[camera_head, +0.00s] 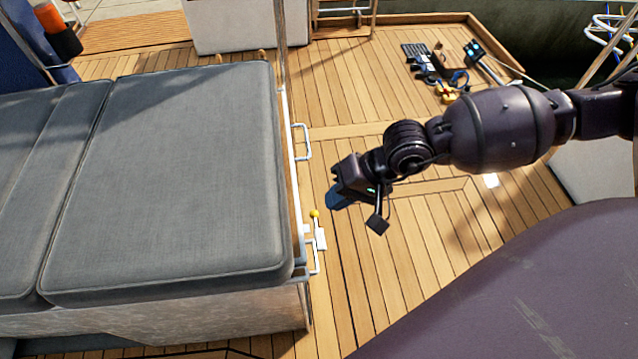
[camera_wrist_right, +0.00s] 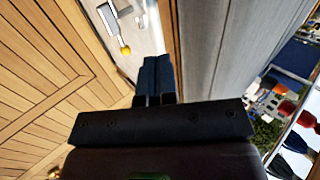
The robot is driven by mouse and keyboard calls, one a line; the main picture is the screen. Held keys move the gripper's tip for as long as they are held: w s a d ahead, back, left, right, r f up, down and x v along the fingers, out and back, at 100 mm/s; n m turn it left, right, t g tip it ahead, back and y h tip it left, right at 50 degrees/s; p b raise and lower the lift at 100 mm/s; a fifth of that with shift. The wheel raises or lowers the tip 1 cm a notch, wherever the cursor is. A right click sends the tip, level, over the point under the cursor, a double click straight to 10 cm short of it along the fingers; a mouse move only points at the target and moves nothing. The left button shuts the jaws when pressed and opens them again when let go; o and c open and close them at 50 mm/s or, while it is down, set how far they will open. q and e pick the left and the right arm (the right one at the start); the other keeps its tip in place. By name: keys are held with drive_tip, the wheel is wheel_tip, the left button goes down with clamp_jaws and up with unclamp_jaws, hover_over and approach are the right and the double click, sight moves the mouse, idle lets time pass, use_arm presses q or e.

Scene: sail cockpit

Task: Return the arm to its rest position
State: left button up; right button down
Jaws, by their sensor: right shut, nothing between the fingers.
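My right arm comes in from the right in the head view. My right gripper (camera_head: 336,199) hangs over the wooden deck (camera_head: 365,265), just right of the grey cushioned bench (camera_head: 180,180). In the right wrist view its two dark blue fingers (camera_wrist_right: 158,76) are pressed together with nothing between them. A small lever with a yellow knob (camera_head: 314,213) is on the bench's side, below and left of the gripper and apart from it. The knob also shows in the right wrist view (camera_wrist_right: 125,50). My left gripper is not in view.
White rails (camera_head: 302,142) stick out from the bench side close to the gripper.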

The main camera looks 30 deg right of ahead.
drive_tip(key=shift+s+d+r, duration=0.25)
drive_tip(key=shift+d+r, duration=0.15)
drive_tip(key=shift+d, duration=0.2)
drive_tip(key=shift+s+d+r, duration=0.25)
drive_tip(key=shift+d+r, duration=0.15)
drive_tip(key=shift+d, duration=0.2)
